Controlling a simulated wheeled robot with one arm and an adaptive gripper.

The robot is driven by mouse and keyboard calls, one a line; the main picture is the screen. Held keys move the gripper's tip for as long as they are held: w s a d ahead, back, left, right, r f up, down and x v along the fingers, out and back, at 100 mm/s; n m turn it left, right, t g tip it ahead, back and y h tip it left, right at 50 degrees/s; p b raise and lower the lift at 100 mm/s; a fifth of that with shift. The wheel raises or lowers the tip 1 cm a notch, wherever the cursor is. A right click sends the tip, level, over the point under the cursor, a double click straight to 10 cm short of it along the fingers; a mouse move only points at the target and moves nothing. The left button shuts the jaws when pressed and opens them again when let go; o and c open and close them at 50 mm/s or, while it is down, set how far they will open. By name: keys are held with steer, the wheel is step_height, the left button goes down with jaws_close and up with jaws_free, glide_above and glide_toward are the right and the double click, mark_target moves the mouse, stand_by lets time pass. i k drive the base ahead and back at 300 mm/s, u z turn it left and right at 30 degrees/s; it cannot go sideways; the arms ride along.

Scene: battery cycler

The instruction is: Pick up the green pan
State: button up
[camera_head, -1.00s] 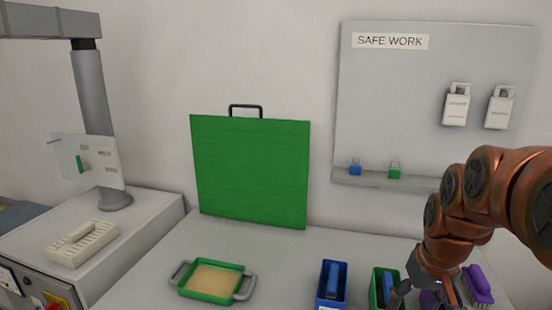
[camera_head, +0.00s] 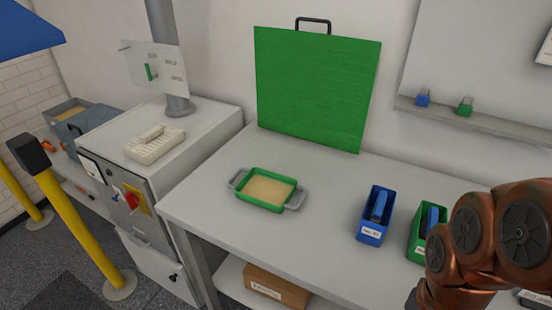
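The green pan (camera_head: 266,189) sits flat on the grey worktable, left of the middle of the view. It has a green rim, a tan inside and a grey handle at each end. My copper-coloured arm is at the lower right, well to the right of the pan. My gripper is out of the frame, below the lower right edge. Nothing touches the pan.
A large green board (camera_head: 316,88) leans on the wall behind the pan. A blue bin (camera_head: 373,228) and a green bin (camera_head: 419,240) stand right of it. A cabinet (camera_head: 205,125) is at the left, with a yellow post (camera_head: 78,225) before it. A cardboard box (camera_head: 276,287) sits under the table.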

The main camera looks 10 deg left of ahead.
mark_target(273, 192)
steer(key=u, duration=0.45)
steer(key=k, duration=1.05)
steer(key=u, duration=1.65)
steer(key=i, duration=0.9)
steer(key=z, duration=0.65)
steer(key=i, duration=0.7)
steer(key=z, duration=0.75)
